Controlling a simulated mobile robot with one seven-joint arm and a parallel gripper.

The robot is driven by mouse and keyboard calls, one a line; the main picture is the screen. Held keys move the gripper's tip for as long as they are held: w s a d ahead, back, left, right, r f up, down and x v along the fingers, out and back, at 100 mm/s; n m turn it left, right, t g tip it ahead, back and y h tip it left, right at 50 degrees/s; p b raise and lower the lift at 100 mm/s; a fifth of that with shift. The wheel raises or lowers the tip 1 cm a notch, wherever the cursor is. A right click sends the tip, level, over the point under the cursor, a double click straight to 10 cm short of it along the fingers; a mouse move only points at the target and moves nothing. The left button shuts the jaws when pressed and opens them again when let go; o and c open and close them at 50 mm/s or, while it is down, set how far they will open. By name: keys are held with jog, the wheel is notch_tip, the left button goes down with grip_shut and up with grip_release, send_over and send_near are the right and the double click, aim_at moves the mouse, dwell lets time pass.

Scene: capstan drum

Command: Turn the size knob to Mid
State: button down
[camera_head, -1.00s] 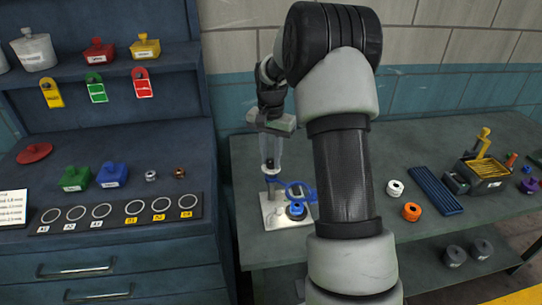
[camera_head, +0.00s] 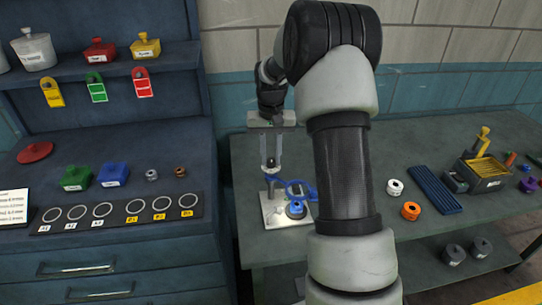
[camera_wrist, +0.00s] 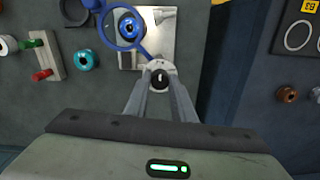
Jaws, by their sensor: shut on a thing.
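The size knob (camera_wrist: 159,80) is a small dark knob on a round pale dial (camera_wrist: 164,65) at the edge of a metal plate (camera_wrist: 165,22). In the wrist view my gripper (camera_wrist: 160,82) has its two fingers on either side of the knob, closed on it. In the head view my gripper (camera_head: 271,163) points down over the post at the plate's (camera_head: 273,212) back left, and the knob is small between the fingertips. The dial's marks are too small to read, so its setting cannot be told.
A blue ring-shaped part (camera_head: 300,188) and a blue spool (camera_head: 296,209) are close beside the knob on the plate. White (camera_head: 394,188) and orange (camera_head: 410,211) spools lie to the right on the bench. A dark cabinet (camera_head: 120,250) stands close on the left.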

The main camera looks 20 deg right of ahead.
aim_at(271, 159)
jog(key=c, duration=1.5)
grip_release()
jog(key=shift+r, duration=8.75)
